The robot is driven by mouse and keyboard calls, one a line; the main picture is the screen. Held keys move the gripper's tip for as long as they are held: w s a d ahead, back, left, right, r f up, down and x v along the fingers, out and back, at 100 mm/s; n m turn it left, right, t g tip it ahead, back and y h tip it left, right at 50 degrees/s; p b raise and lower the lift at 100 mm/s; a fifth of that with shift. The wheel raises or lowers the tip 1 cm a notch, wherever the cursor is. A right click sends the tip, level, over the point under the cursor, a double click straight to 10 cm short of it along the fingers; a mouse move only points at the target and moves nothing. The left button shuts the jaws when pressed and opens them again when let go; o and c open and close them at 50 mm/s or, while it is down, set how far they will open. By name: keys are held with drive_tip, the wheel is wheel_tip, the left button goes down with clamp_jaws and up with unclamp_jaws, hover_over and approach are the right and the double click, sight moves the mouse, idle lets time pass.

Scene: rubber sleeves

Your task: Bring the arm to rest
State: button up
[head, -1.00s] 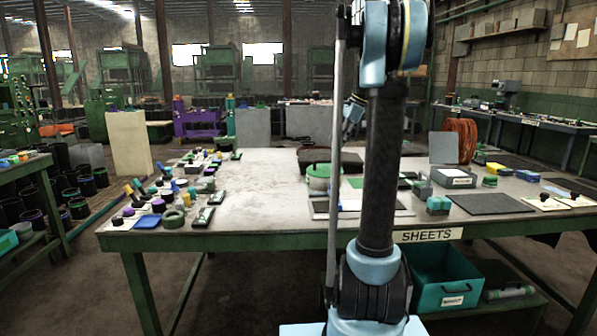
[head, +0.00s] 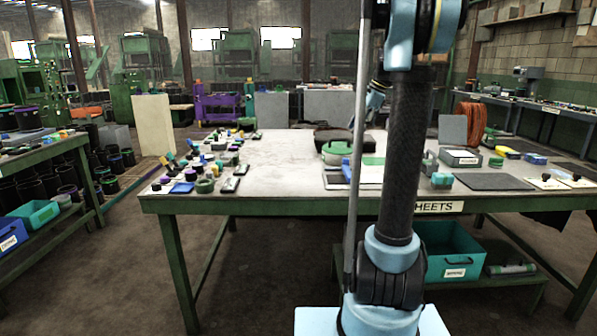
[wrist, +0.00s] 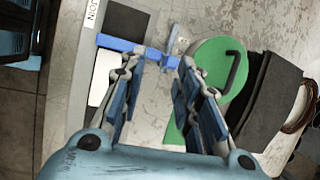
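My arm stands upright in front of the table (head: 270,205) in the head view, and my gripper (head: 375,97) shows only partly behind it, above the tabletop. In the wrist view my gripper (wrist: 158,66) points down at the tabletop with its two fingers apart and no object clearly between the pads. A blue bar-shaped piece (wrist: 118,43) appears just beyond the fingertips. I cannot tell its height, but it looks apart from the fingers. A round green lid (wrist: 208,62) with a dark handle lies right of the fingertips; it also shows in the head view (head: 338,148).
Several small parts and a green ring (head: 205,186) crowd the table's left side. A grey box (head: 460,158), a dark mat (head: 493,182) and an orange coil (head: 470,122) are at right. A teal bin (head: 450,252) sits below. The table's left-middle is bare.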

drive_tip(key=s+a+f+n+h, duration=0.15)
drive_tip(key=s+f+n, duration=0.3)
drive_tip(key=s, duration=0.55)
drive_tip(key=s+a+f+n+h, duration=0.15)
drive_tip(key=s+f+n, duration=0.3)
drive_tip(key=s, duration=0.65)
drive_tip(key=s+a+f+n, duration=0.25)
drive_tip(key=s+f, duration=0.35)
drive_tip(key=s, duration=0.4)
drive_tip(key=s+d+f+n+h, duration=0.1)
drive_tip(key=s+f+n, duration=0.4)
drive_tip(key=s+f, duration=0.4)
drive_tip(key=shift+s+d+f+n, duration=0.15)
drive_tip(key=shift+d+f+n, duration=0.2)
drive_tip(key=shift+f, duration=0.3)
drive_tip(key=shift+w+f, duration=0.2)
drive_tip(key=shift+w, duration=0.25)
